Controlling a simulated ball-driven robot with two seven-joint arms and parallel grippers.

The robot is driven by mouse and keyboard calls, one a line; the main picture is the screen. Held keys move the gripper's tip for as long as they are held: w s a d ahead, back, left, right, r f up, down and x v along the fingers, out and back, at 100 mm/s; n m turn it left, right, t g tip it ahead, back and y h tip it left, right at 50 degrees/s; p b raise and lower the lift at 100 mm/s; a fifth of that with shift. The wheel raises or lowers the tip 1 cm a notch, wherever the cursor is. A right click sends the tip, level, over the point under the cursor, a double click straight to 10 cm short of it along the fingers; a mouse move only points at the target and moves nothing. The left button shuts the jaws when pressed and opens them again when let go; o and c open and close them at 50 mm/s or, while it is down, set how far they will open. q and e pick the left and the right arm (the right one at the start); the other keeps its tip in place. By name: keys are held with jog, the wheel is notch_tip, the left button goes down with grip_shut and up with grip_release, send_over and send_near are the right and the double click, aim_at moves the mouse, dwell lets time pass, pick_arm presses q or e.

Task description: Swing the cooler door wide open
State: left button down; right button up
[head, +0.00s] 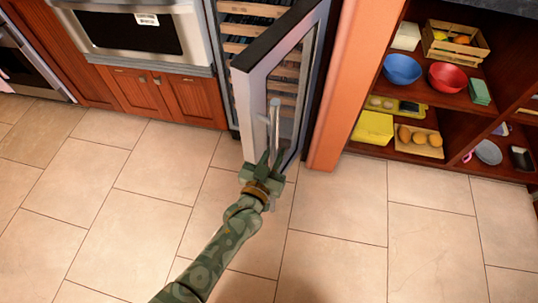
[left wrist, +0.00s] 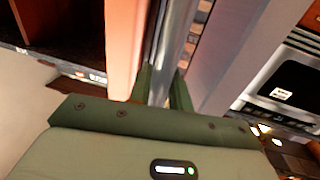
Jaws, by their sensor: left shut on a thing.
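The cooler door (head: 258,112) stands partly open, its free edge out toward me and its far end near the orange panel. Its upright metal handle (head: 275,120) is on the face toward the right. My left gripper (head: 264,170), green, is shut on the lower part of the handle. In the left wrist view the handle (left wrist: 178,40) runs between the fingers (left wrist: 160,88). Wooden racks (head: 236,46) show inside the cooler, left of the door. My right gripper is out of view.
An orange panel (head: 345,80) stands just right of the door. Open shelves (head: 440,101) with bowls and food boxes are further right. An oven (head: 135,32) and wooden cabinets (head: 160,95) are to the left. The tiled floor (head: 130,180) in front is clear.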

pick_arm(q)
jog(key=shift+d, duration=0.1)
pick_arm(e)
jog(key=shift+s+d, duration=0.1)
pick_arm(q)
jog(key=shift+r, duration=0.1)
jog(key=c, duration=1.3)
grip_release()
jog(key=shift+c, duration=0.2)
